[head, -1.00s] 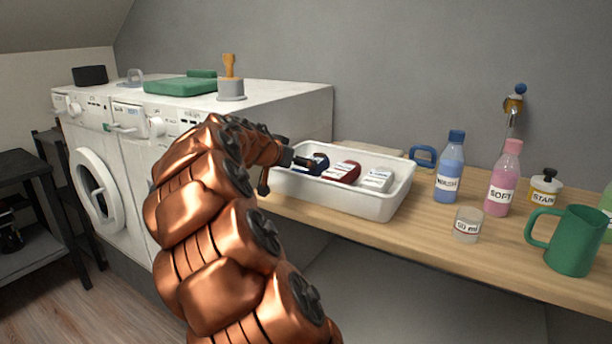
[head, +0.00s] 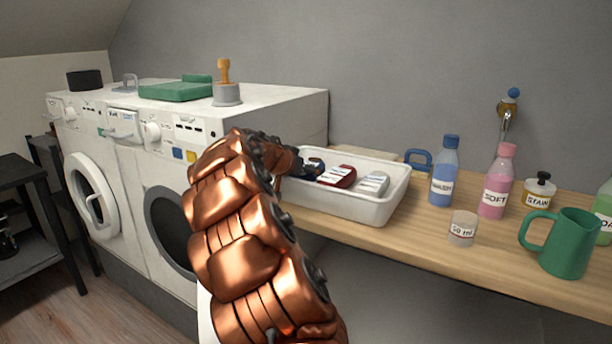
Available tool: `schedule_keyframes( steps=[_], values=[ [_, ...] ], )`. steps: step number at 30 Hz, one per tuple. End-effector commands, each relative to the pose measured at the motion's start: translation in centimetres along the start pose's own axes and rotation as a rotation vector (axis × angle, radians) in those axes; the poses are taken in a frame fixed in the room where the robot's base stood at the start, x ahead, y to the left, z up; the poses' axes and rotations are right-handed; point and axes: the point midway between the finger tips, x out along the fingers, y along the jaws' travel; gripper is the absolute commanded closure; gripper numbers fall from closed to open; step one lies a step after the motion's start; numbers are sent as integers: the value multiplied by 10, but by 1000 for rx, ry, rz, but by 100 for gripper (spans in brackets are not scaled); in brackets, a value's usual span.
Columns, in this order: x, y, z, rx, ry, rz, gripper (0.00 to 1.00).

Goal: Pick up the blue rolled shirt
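The blue rolled shirt (head: 314,166) is dark navy and lies at the left end of the white tray (head: 352,207) on the wooden counter. It is partly hidden by my gripper (head: 300,168), which is at the tray's left end, right at the shirt. My copper-coloured arm hides most of the gripper. Its fingers are too small and covered to tell whether they are open or shut, or touching the shirt. A dark red roll (head: 337,176) and a pale grey-white roll (head: 373,183) lie to the right in the same tray.
Right of the tray stand a blue bottle (head: 444,172), a pink bottle (head: 495,184), a small clear cup (head: 462,228) and a green jug (head: 567,244).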

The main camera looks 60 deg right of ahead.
Motion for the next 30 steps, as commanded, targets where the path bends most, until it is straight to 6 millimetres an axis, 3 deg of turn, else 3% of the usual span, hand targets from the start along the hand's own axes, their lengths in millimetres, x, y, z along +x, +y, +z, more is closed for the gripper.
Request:
schedule_keyframes(
  steps=[2,21,30],
  values=[
    [0,0,0,0,0,0,9],
    [0,0,1,0,-1,0,75],
    [-2,-1,-2,1,-1,-1,76]
  ],
)
